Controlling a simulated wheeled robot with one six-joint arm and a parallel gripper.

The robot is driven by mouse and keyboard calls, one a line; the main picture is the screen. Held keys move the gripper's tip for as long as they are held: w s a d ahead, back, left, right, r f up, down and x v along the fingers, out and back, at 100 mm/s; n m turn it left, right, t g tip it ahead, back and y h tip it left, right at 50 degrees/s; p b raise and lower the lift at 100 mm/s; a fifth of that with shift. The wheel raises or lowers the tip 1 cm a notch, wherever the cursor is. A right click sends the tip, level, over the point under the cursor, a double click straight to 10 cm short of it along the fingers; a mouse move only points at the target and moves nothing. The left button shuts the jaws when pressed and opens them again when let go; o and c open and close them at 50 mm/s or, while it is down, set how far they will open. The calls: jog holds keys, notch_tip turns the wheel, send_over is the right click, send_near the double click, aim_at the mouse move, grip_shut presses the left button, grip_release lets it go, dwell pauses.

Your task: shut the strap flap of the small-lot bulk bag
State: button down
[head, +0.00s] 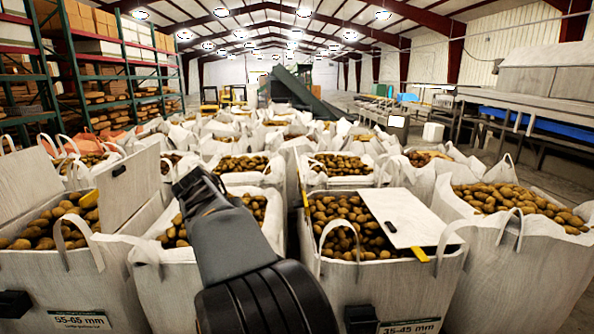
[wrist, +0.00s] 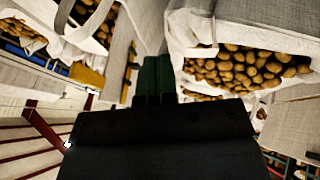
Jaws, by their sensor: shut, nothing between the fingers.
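Bulk bags of potatoes stand before me; which one is the small-lot bag I cannot tell. On the bag labelled 55-65 mm (head: 85,319), at the left, a pale flap (head: 128,188) with a yellow tab (head: 89,199) stands raised and tilted. On the bag labelled 35-45 mm (head: 385,310), right of my arm, another pale flap (head: 403,217) covers only part of the potatoes. My gripper (head: 168,166) is above the bags, right of the raised flap. In the wrist view, its green fingers (wrist: 155,70) are together and empty, close to a pale panel (wrist: 117,55).
Filled bags stand close together behind, with upright strap loops (head: 340,232) at their rims. Storage racks (head: 100,75) line the left. A conveyor with a blue strip (head: 535,124) runs along the right. Free room shows above the bags.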

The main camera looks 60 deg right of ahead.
aim_at(304, 194)
jog(key=s+d+r+m+g+h+p, duration=0.1)
jog(key=s+d+r+m+g+p, duration=0.2)
jog(key=d+r, duration=0.5)
jog(key=s+d+f+t+p, duration=0.1)
jog(key=s+d+f, duration=0.2)
jog(key=d+f, duration=0.2)
jog(key=shift+s+d+f, duration=0.4)
jog(key=shift+d, duration=0.95)
jog(key=shift+r, duration=0.1)
